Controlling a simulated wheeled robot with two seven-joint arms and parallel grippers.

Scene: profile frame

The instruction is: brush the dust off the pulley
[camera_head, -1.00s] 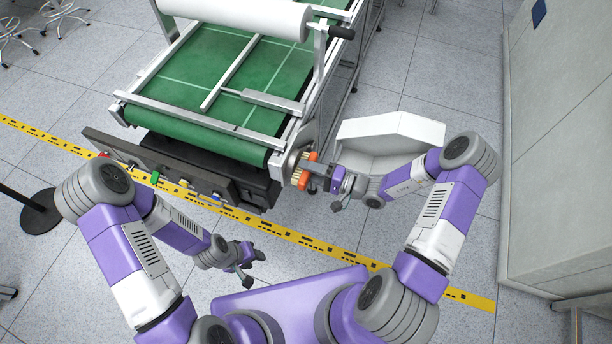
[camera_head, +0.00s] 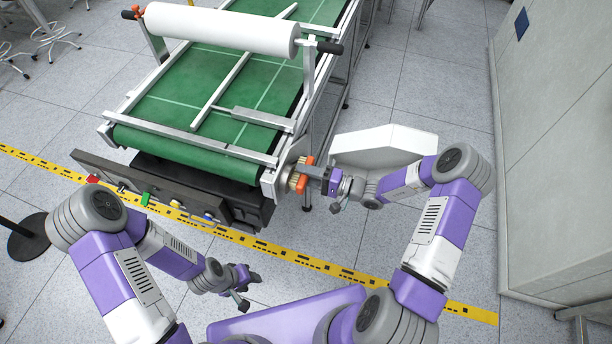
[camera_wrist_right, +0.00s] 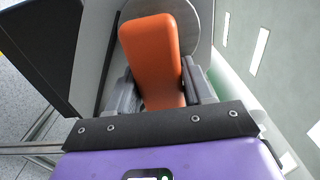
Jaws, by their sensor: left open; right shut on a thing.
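My right gripper (camera_head: 318,172) is shut on an orange-backed brush (camera_head: 303,183) at the near right corner of the conveyor. In the right wrist view the brush's orange back (camera_wrist_right: 152,55) stands between the two fingers. Its pale bristles face the side of the conveyor's end. The pulley (camera_wrist_right: 190,22) shows in the right wrist view as a round grey disc behind the brush; in the head view the brush mostly hides it. I cannot tell whether the bristles touch it or whether dust is on it. My left gripper (camera_head: 247,285) is open and empty, low at the front, away from the conveyor.
The green conveyor belt (camera_head: 185,152) carries a white roll (camera_head: 222,29) across its frame. A dark control panel (camera_head: 165,190) with coloured buttons fronts it. A white angled bin (camera_head: 385,143) stands right of the brush. A grey cabinet (camera_head: 550,150) bounds the right side.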

